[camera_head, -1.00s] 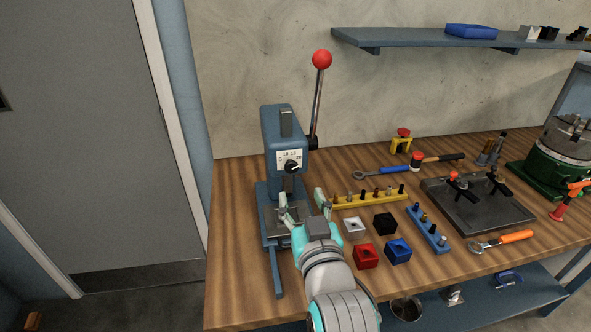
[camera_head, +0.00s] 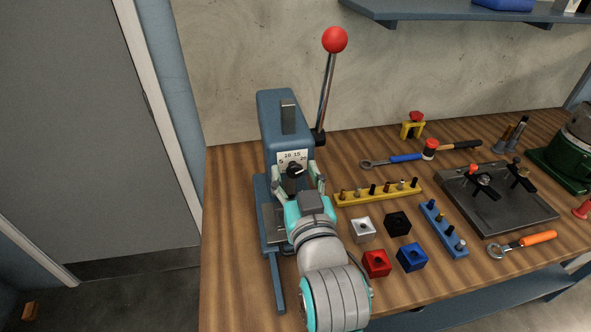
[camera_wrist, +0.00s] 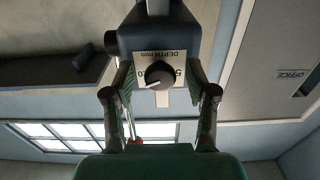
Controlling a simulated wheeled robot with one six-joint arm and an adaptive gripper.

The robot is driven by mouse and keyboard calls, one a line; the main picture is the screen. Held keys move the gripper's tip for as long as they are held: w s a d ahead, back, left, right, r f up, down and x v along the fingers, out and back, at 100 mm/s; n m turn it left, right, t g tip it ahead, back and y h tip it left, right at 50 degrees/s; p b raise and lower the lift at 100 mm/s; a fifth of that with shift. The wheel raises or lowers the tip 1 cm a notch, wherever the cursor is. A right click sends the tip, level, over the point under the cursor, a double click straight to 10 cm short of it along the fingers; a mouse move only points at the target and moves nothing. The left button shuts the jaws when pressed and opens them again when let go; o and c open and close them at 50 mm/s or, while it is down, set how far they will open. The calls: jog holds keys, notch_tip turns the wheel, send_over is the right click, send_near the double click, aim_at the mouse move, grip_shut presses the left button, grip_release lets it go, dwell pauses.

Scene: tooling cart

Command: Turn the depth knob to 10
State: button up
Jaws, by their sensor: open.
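The depth knob (camera_head: 294,170) is a black round knob with a white pointer line on the front of a blue press (camera_head: 283,120). Its white dial plate (camera_head: 292,156) reads 5, 10, 15 and 20, and the pointer aims right, near the 20 side. In the wrist view the knob (camera_wrist: 160,77) appears upside down under "DEPTH mm", between the fingers. My gripper (camera_head: 299,187) is open, with one finger on each side of the knob. I cannot tell from these views whether the fingers touch it.
The press has a long lever with a red ball (camera_head: 335,40) at its right. A yellow bit rack (camera_head: 378,193), coloured blocks such as the red one (camera_head: 377,263), and a blue rack (camera_head: 443,229) stand to the right.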

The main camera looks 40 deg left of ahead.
grip_shut()
jog(key=n, duration=0.8)
jog(key=shift+n, duration=0.3)
jog(key=n, duration=0.4)
jog(key=shift+n, duration=2.5)
